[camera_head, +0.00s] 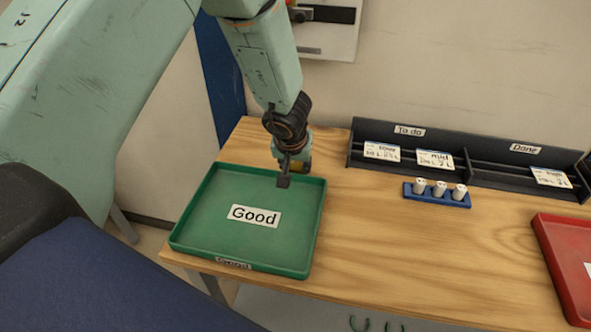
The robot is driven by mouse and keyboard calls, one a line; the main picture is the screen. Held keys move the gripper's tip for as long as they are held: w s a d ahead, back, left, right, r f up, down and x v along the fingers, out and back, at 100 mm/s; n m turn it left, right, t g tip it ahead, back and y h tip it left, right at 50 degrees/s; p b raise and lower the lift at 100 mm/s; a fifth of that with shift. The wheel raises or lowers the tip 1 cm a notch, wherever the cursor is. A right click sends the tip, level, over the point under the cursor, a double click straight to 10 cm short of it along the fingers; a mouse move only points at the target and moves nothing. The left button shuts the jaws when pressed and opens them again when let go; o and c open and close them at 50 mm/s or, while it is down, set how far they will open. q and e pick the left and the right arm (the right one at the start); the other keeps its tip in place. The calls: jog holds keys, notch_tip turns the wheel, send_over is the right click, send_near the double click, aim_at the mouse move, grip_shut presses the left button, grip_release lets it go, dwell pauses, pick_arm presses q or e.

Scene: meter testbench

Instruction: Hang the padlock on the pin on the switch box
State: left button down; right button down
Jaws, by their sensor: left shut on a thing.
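My left gripper (284,181) points down over the back right part of the green tray. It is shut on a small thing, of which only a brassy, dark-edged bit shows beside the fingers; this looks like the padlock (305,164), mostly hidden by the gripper. The switch box (335,38) is on the wall at the top, a pale panel with a black bar and a bit of red and yellow. It is cut off by the picture's top edge and partly covered by my left arm. I cannot make out its pin. My right gripper is not in view.
The green tray (190,226) labelled Good stands at the wooden table's (420,255) left end. A black card rack (455,150) stands along the back, with a blue holder (437,195) of white cylinders before it. A red tray (545,250) is at right. The table's middle is clear.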

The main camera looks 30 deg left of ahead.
pick_arm(q)
jog(key=shift+d+r, duration=0.15)
jog(key=shift+s, duration=0.1)
jog(key=shift+s, duration=0.1)
jog(key=shift+f, duration=0.25)
jog(key=c, duration=1)
grip_release()
jog(key=shift+o, duration=0.3)
jog(key=shift+b, duration=0.3)
